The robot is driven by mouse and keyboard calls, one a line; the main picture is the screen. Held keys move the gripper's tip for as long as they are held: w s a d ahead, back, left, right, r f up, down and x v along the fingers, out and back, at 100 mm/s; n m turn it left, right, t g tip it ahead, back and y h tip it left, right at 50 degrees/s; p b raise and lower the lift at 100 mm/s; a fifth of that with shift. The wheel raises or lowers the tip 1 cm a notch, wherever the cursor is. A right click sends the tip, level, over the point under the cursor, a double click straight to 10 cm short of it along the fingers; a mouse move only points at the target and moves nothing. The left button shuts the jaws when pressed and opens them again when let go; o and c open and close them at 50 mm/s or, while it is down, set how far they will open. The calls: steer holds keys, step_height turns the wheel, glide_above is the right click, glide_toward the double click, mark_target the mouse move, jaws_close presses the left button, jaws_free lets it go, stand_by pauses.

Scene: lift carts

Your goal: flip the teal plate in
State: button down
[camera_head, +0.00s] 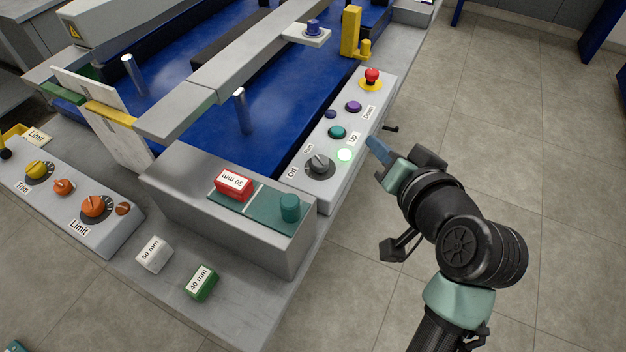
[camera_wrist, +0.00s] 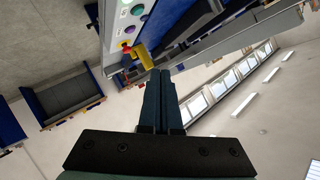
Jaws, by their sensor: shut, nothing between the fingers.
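The teal plate (camera_head: 258,214) lies flat on top of the grey box at the front of the cart. A teal round knob (camera_head: 289,207) stands at its right end. A red block marked 30 mm (camera_head: 233,182) sits at its left end and hides part of it. My gripper (camera_head: 376,148) is to the right of the plate, beyond the control panel's right edge, apart from the plate. In the wrist view my gripper (camera_wrist: 159,75) has its two dark fingers together with nothing between them. The plate cannot be made out in the wrist view.
White 50 mm (camera_head: 154,254) and green 40 mm (camera_head: 201,283) blocks lie in front.

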steer(key=s+a+f+m+g+y+p, duration=0.1)
steer(key=s+m+g+y+p, duration=0.3)
steer(key=s+p, duration=1)
steer(key=shift+s+a+f+g+y, duration=0.2)
steer(key=shift+s+f+g+y, duration=0.15)
steer(key=shift+s+y, duration=0.6)
steer(key=shift+w, duration=0.1)
steer(key=p, duration=0.2)
glide_toward(297, 210)
steer(key=x, duration=0.5)
steer(key=shift+d+f, duration=0.15)
steer(key=shift+f, duration=0.2)
steer(key=shift+w+a+f, duration=0.1)
steer(key=shift+w+a, duration=0.35)
steer(key=shift+a, duration=0.05)
